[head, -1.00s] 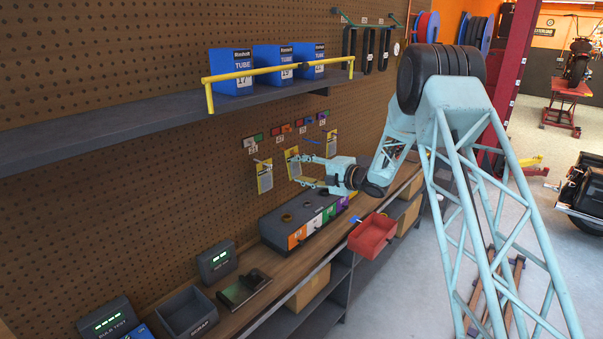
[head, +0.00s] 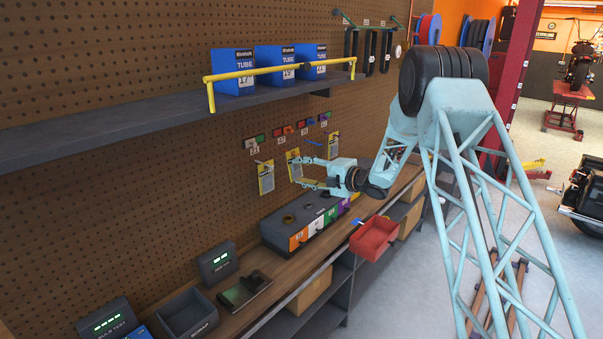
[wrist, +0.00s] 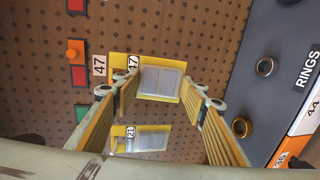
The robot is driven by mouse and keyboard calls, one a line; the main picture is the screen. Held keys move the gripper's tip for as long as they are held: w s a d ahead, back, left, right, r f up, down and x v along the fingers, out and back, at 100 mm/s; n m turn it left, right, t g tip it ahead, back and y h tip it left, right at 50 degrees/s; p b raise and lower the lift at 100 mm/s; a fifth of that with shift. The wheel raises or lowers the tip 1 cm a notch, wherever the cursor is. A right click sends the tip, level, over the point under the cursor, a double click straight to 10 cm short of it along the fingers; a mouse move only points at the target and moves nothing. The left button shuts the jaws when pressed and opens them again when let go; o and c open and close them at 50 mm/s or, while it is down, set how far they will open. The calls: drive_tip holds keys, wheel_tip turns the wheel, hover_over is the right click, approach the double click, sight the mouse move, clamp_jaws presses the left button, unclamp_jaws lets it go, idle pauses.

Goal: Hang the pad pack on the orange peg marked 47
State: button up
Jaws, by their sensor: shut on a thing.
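A white tag marked 47 (wrist: 99,66) is between that peg and the pack. Whether the pack touches anything behind it is unclear.
A red bin (head: 375,238) is at the bench's front edge. A yellow-railed shelf (head: 180,108) is above.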

drive_tip(key=o, duration=1)
drive_tip(key=shift+s+d, duration=0.1)
drive_tip(key=shift+d, duration=0.05)
drive_tip(key=shift+v, duration=5.85)
drive_tip(key=shift+r, duration=0.1)
